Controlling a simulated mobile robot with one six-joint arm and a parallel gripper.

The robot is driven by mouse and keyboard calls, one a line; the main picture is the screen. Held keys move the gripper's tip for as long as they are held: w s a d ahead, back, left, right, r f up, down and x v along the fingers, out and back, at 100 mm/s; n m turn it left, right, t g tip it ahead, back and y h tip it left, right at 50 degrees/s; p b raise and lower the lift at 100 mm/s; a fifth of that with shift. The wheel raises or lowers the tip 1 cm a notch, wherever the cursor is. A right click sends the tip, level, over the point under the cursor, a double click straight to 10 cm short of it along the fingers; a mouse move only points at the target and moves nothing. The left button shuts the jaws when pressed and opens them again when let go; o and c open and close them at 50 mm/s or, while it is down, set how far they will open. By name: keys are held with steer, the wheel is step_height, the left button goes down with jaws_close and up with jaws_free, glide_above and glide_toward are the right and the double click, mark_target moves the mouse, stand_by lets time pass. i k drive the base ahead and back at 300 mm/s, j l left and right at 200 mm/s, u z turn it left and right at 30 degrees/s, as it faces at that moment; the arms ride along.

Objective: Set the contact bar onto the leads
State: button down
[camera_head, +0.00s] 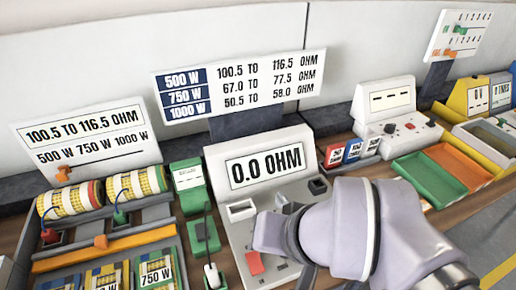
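Two yellow mesh rolls (133,184) with coloured ends lie on a rack at the left, with short leads (120,217) coming down at their front. An orange bar (75,257) with a small raised grip lies across the rack in front of them; I cannot tell whether it is the contact bar. The meter (264,168) in the middle reads 0.0 OHM. My arm's pale links cover the right front of the meter's panel. My gripper is hidden, so its opening and anything in it do not show.
A green block with a black cable (204,235) stands between rack and meter. Several labelled cards, one marked 750 W (155,272), lie at the front left. Green (421,193) and orange trays are at the right. Signs and a second device (389,99) stand behind.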

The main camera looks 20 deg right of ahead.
mark_target(102, 247)
steer(key=u, duration=1.4)
steer(key=i+j+z, duration=0.15)
steer(key=j+z, duration=0.15)
steer(key=j, duration=0.15)
steer(key=j+z, duration=0.35)
steer(key=j, duration=0.15)
steer(key=i, duration=0.05)
